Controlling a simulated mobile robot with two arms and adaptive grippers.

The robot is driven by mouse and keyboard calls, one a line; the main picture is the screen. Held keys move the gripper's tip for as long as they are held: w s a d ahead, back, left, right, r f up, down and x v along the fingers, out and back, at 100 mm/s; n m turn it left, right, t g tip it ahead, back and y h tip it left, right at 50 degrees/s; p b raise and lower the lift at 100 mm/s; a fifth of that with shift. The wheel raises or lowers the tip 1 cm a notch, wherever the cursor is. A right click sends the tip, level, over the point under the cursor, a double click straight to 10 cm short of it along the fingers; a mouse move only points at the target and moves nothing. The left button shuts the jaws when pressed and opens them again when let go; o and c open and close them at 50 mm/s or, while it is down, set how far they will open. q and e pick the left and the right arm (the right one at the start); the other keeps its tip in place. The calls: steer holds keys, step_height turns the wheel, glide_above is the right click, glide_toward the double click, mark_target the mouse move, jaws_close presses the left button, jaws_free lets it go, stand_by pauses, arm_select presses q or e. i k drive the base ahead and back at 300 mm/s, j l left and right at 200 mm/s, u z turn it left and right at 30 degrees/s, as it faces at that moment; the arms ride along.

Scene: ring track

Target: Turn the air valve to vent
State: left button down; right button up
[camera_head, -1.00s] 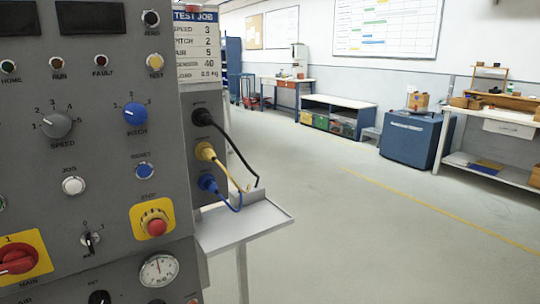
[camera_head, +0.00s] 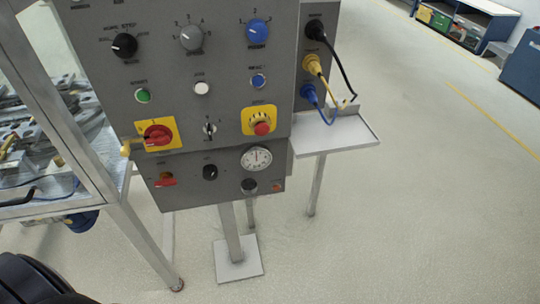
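The grey control panel (camera_head: 235,110) stands left of centre on a post. On its lower section, at the left, is a small red handle (camera_head: 163,181), which looks like the air valve. Its label is too small to read, so I cannot tell which position it points to. To its right are a black knob (camera_head: 210,172) and a round white gauge (camera_head: 257,159) whose needle is too small to read. Neither gripper shows in the head view, and nothing is seen touching the panel.
A red main switch on a yellow plate (camera_head: 157,135) is just above the red handle, with a yellow piece at its left. A red stop button (camera_head: 262,128) is further right. A metal-framed bench (camera_head: 140,235) stands close left. A small shelf (camera_head: 345,138) juts right. The floor in front is open.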

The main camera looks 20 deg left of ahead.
mark_target(166, 181)
steer(key=u, duration=1.55)
